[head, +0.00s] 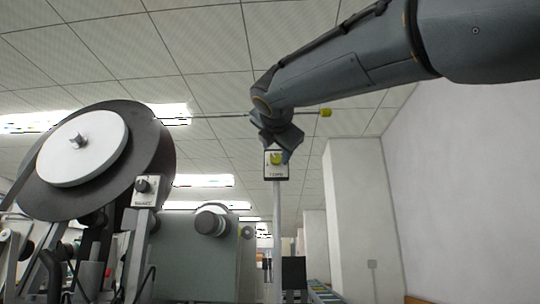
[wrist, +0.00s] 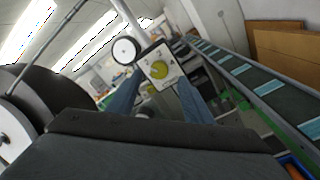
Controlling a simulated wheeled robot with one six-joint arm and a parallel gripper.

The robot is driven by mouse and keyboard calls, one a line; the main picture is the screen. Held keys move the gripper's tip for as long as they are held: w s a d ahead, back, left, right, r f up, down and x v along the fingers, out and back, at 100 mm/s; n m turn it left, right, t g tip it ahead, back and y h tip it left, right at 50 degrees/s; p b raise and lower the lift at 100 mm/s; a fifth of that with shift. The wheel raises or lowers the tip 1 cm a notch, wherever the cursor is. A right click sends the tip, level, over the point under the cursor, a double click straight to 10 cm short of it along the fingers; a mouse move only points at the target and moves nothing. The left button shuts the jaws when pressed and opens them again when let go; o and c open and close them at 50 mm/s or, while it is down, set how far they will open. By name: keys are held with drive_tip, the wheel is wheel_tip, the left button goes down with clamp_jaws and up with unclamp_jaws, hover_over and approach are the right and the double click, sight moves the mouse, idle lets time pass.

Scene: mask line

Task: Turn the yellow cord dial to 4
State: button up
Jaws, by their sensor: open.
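The yellow cord dial (head: 277,158) sits on a small pale panel at the top of a grey post in the head view. In the wrist view the yellow dial (wrist: 159,69) shows on its white numbered plate (wrist: 165,83), between and beyond my fingers. My gripper (wrist: 158,100) is open and empty, its two blue-grey fingers either side of the dial in the picture. In the head view my gripper (head: 277,145) is just above and in front of the dial and partly covers its plate. I cannot tell which number the dial points to.
A large dark reel with a white disc (head: 83,148) stands at left, with a second black dial (head: 143,185) on its own panel. A thin rod with a yellow end (head: 325,113) runs behind my arm. A conveyor (wrist: 245,75) with blue pieces lies right in the wrist view.

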sight(276, 158)
drive_tip(key=w+p, duration=0.1)
drive_tip(key=w, duration=0.4)
drive_tip(key=shift+a, duration=0.1)
drive_tip(key=c, duration=1.1)
